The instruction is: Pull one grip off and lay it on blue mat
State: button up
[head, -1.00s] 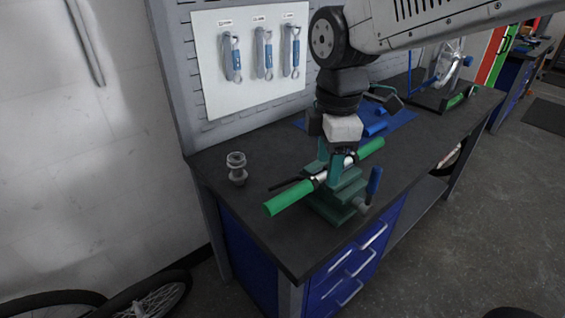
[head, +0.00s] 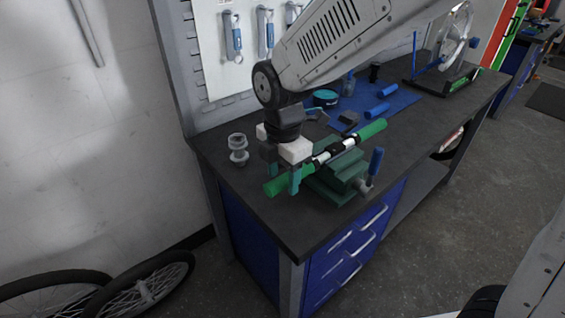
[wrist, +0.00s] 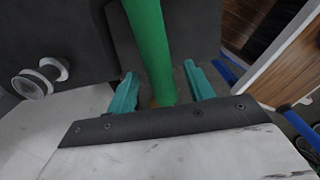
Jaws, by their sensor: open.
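A handlebar (head: 323,158) is clamped across the green vise (head: 338,178) on the bench. It carries a green grip at each end: the near left grip (head: 275,187) and the far right grip (head: 371,131). My gripper (head: 285,178) is over the near left grip with its fingers pointing down. In the wrist view the near grip (wrist: 148,40) runs between my two open teal fingers (wrist: 160,92), with a gap on both sides. The blue mat (head: 401,99) lies farther back on the bench, with blue grips (head: 376,110) on it.
A truing stand with a wheel (head: 455,35) is at the far end. The dark benchtop (head: 225,178) is bare in front.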

jog(key=shift+f, duration=0.1)
grip_shut()
jog(key=shift+s+a, duration=0.65)
jog(key=shift+a, duration=0.3)
jog(key=shift+s+a, duration=0.65)
jog(key=shift+a, duration=0.3)
jog(key=shift+s+a, duration=0.1)
jog(key=shift+s+a, duration=0.6)
jog(key=shift+a, duration=0.25)
jog(key=shift+s+a, duration=0.55)
jog(key=shift+a, duration=0.3)
jog(key=shift+a, duration=0.1)
jog(key=shift+s+a, duration=0.65)
jog(key=shift+a, duration=0.25)
jog(key=shift+s+a, duration=0.6)
jog(key=shift+a, duration=0.25)
